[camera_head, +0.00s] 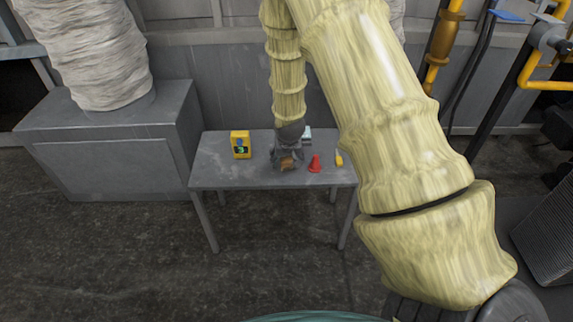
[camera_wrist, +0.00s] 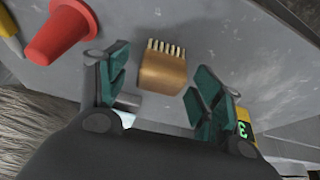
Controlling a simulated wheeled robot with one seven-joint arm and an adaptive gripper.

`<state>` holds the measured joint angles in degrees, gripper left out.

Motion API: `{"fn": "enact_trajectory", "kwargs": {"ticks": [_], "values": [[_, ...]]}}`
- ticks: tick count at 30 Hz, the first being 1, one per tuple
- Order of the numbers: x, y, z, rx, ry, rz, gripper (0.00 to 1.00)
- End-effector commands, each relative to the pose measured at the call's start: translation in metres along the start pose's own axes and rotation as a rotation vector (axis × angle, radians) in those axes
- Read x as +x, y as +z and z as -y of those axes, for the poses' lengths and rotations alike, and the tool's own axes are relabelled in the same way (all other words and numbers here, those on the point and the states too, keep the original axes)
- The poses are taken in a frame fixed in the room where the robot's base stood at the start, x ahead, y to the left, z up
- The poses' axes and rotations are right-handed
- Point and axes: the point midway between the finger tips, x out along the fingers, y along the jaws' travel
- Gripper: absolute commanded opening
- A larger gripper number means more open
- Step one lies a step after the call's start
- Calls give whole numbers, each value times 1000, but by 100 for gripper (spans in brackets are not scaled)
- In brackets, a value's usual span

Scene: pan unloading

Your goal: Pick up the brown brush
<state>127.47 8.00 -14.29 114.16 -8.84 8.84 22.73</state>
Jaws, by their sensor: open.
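The brown brush (camera_wrist: 163,72) lies on the grey table, a wooden block with pale bristles along one edge in the wrist view. In the head view the brush (camera_head: 288,163) shows small at the gripper's tip. My gripper (camera_wrist: 160,83) is open, with its green-padded fingers on either side of the brush. There is a gap between the brush and each finger in the wrist view. I cannot tell how far above the tabletop the fingertips are. In the head view my gripper (camera_head: 288,158) points down over the table.
The grey table (camera_head: 215,175) also bears a yellow device (camera_head: 240,144) with a green digit at left, a red cone (camera_head: 315,163) close right of the gripper and a yellow item (camera_head: 339,159) beyond it. A pale light-blue thing (camera_head: 306,134) is partly hidden behind the gripper.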

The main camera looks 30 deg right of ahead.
Motion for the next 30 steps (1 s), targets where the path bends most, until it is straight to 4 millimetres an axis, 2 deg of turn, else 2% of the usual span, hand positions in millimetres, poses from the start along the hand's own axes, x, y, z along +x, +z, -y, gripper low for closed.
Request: {"fn": "enact_trajectory", "kwargs": {"ticks": [4,12,23,30], "values": [[-1,0,0,0,0,0,64],[-1,0,0,1,0,0,17],[-5,-2,0,1,-1,-1,17],[-32,-14,0,2,-1,-4,17]]}}
